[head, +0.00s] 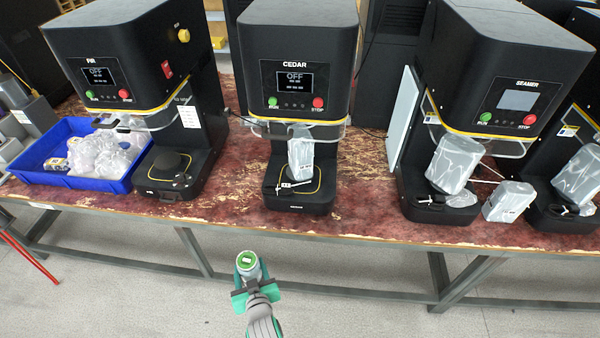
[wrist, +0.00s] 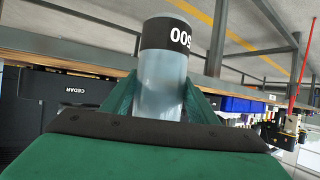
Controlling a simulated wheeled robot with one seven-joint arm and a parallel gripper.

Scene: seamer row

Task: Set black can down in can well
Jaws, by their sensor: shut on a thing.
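My gripper (head: 250,280) is shut on a can (head: 247,262), in front of the bench and apart from it. In the head view the can shows a green disc on its end. In the wrist view the can (wrist: 162,88) is grey with a black band reading 500, held between green fingers. Which can well is meant I cannot tell. The FIR machine has a bare round black seat (head: 170,162) on its base. The CEDAR machine (head: 294,75) reads OFF, and a clear-wrapped container (head: 301,152) stands on its base (head: 296,200).
A blue bin (head: 75,182) with clear-wrapped items stands left. Bare bench top (head: 365,205) shows between CEDAR and SEAMER.

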